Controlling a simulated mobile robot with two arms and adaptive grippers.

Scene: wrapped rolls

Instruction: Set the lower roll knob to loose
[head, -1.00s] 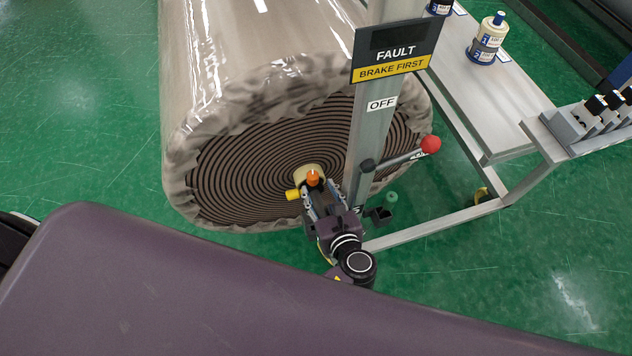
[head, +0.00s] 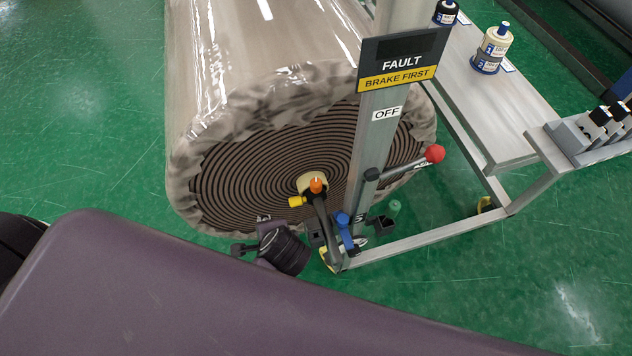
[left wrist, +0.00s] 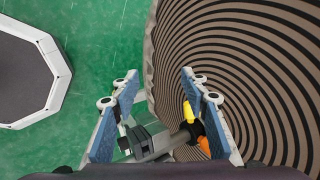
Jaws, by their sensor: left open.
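The lower roll's spiral end (head: 235,185) faces me in the head view. At its core sits a pale hub with an orange-tipped knob (head: 316,185) and a yellow knob (head: 297,201). In the left wrist view the yellow knob (left wrist: 188,115) and the orange piece (left wrist: 203,146) show near the right finger. My left gripper (left wrist: 160,85) is open there, with a grey-green block (left wrist: 150,135) low between its fingers. In the head view my dark left gripper (head: 272,238) is below and left of the hub, apart from the knobs; its fingers are largely hidden. My right gripper is not in view.
A post carries a FAULT / BRAKE FIRST sign (head: 398,62) and an OFF label (head: 387,114). A red-ball lever (head: 435,154) sticks out right of it. A blue lever (head: 345,228) stands near the post's foot. A metal bench (head: 500,110) is at right. Green floor lies open at left.

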